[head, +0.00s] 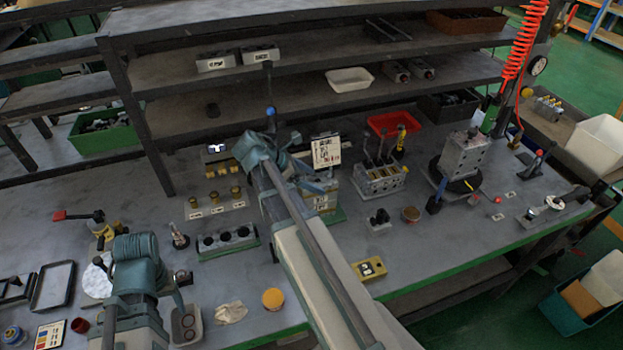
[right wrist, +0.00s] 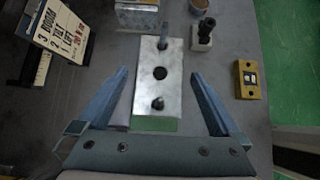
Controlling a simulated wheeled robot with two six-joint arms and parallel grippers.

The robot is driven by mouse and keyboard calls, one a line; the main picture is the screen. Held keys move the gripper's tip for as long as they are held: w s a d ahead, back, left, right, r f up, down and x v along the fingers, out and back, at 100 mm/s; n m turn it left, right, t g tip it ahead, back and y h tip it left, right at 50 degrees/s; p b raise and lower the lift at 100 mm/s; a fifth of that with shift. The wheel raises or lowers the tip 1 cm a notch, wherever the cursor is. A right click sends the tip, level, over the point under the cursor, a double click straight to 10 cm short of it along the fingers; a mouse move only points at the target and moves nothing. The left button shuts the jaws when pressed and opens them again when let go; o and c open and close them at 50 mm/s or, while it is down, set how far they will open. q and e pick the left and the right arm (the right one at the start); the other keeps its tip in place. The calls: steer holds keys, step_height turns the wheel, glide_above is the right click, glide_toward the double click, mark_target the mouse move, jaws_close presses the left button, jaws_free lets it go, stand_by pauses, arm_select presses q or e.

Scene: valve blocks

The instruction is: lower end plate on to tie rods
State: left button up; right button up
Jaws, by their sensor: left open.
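A pale metal end plate (right wrist: 147,80) with a dark centre hole lies below my right gripper (right wrist: 158,85) in the right wrist view. A tie rod (right wrist: 164,38) stands at its far end and a shorter rod end (right wrist: 157,103) shows at its near end. How far down the rods the plate sits cannot be told. My right gripper's fingers are open on either side of the plate, with a gap at each side. In the head view my right arm partly hides the block (head: 326,201) there. My left gripper (head: 178,285) is open over the front left of the bench.
A sign card (head: 327,151) stands close behind the block. A yellow block (head: 369,269) lies to the front right. A valve block with levers (head: 379,180) and a red tray (head: 392,124) stand further right. A three-hole block (head: 228,240) lies left.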

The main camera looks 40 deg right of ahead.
steer(key=p+v, duration=0.9)
steer(key=v, duration=0.4)
steer(key=shift+a+r+p, duration=0.25)
steer(key=shift+p, duration=0.15)
steer(key=s+a+f+m+t+y, duration=0.1)
steer(key=s+a+f+m+y, duration=0.1)
steer(key=a, duration=0.6)
steer(key=s+a+f+m+y, duration=0.2)
steer(key=s+a+m, duration=0.3)
steer(key=a, duration=0.4)
steer(key=s+a+f+m+t+y, duration=0.1)
steer(key=s+a+f+m+y, duration=0.2)
steer(key=a, duration=0.6)
steer(key=shift+s+m+t+b, duration=0.3)
steer(key=shift+s+b, duration=0.1)
steer(key=shift+s, duration=0.45)
steer(key=shift+a, duration=0.1)
